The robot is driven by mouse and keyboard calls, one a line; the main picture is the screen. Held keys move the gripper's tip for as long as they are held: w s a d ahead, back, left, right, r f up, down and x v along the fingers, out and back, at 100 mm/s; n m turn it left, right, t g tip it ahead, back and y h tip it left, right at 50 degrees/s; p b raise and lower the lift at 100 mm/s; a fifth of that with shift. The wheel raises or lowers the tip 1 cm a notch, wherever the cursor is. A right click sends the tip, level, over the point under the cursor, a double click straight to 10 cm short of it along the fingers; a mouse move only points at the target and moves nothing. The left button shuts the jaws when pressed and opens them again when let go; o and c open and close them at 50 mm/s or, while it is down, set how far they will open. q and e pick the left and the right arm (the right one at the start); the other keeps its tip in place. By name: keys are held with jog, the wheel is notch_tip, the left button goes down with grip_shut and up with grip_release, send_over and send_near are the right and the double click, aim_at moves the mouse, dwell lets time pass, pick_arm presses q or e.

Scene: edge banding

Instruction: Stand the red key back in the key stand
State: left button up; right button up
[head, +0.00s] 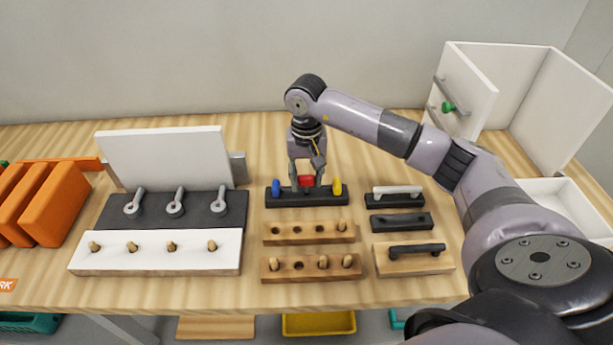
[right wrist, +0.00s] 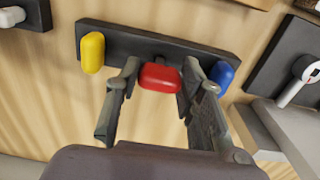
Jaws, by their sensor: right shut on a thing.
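The dark key stand (head: 307,199) lies on the bench below my right gripper, with a blue key (head: 276,187) upright at its left end and a yellow key (head: 337,187) at its right end. The red key (head: 306,181) is between them, over the middle of the stand. My right gripper (head: 306,178) points down and is shut on the red key. In the right wrist view the red key (right wrist: 160,77) sits between both fingers, in front of the stand (right wrist: 145,45). Whether its lower end is in the stand is hidden. My left gripper is not in view.
Wooden peg blocks (head: 310,234) stand just in front of the key stand. Handle blocks (head: 402,221) are to its right. A white cabinet (head: 490,90) stands back right.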

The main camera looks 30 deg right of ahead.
jog(key=shift+f+b, duration=0.95)
jog(key=shift+f, duration=0.1)
dwell(0.7)
jog(key=o, duration=1.2)
jog(key=shift+r+p, duration=1.3)
jog(key=shift+r, duration=1.25)
jog(key=shift+f, duration=0.1)
